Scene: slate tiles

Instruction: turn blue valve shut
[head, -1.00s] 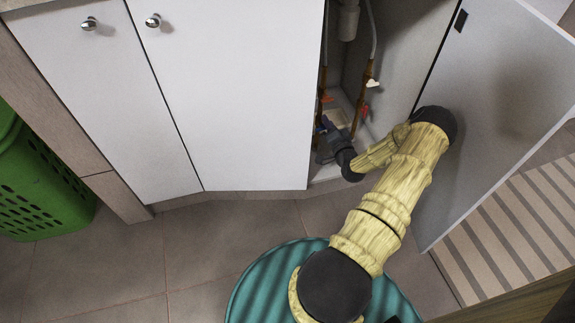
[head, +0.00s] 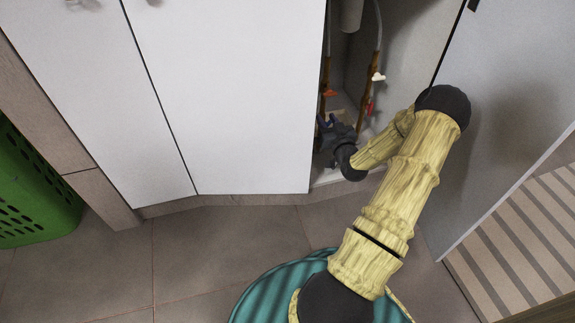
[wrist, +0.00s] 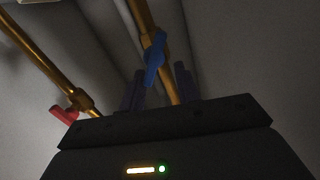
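The blue valve (wrist: 154,60) is a lever handle on a copper pipe in the wrist view, slanting a little across the pipe's line. My gripper (wrist: 160,78) is open, its two dark fingers standing apart with the lower end of the blue lever between them in the picture. I cannot tell whether either finger touches it. In the head view my gripper (head: 329,124) reaches low into the open cabinet among the pipes. The blue valve cannot be made out surely there, as the gripper and the shadow cover that spot.
A red valve (wrist: 64,115) sits on another copper pipe to the left in the wrist view. The head view shows an orange handle (head: 330,93) and a white handle (head: 378,77). The open cabinet door (head: 510,110) is right of my arm; a closed door (head: 225,95) is left.

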